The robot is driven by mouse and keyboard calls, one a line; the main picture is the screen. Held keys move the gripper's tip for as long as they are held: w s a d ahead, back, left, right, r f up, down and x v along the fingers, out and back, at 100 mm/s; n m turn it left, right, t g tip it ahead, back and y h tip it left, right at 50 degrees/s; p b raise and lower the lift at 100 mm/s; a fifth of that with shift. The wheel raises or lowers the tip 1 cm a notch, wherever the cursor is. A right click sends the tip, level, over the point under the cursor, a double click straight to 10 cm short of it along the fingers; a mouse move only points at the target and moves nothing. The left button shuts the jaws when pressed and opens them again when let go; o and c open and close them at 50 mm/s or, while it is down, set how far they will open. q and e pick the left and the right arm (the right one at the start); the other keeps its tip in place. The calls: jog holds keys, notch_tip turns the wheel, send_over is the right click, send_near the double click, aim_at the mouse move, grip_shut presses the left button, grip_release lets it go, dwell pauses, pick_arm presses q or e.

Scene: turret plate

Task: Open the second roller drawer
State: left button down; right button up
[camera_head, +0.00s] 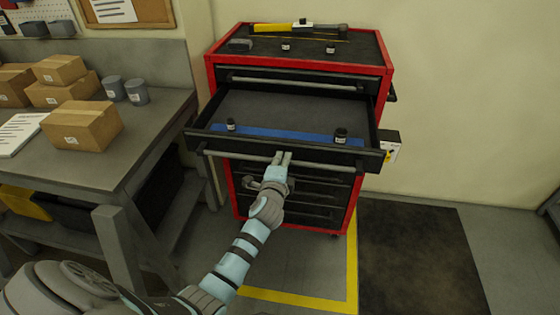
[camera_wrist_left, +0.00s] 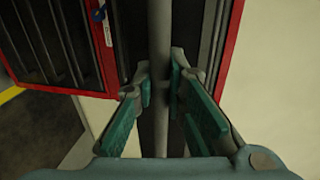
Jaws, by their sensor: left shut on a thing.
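The red and black roller cabinet (camera_head: 214,78) stands against the wall in the head view. Its second drawer (camera_head: 270,108) is pulled out toward me, with a dark floor, a blue strip and two small dark jars inside. The top drawer (camera_head: 300,83) is closed. The right gripper is not in view.
A workbench (camera_head: 100,165) with cardboard boxes (camera_head: 82,127) and two grey cups stands close on the left. Tools and small jars lie on the cabinet top (camera_head: 310,45). A dark mat (camera_head: 415,250) and yellow floor line (camera_head: 352,260) are at the right, where the floor is clear.

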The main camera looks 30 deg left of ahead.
pick_arm(q)
jog(key=c, duration=1.6)
grip_release()
jog(key=v, duration=1.2)
jog(key=shift+a, duration=0.1)
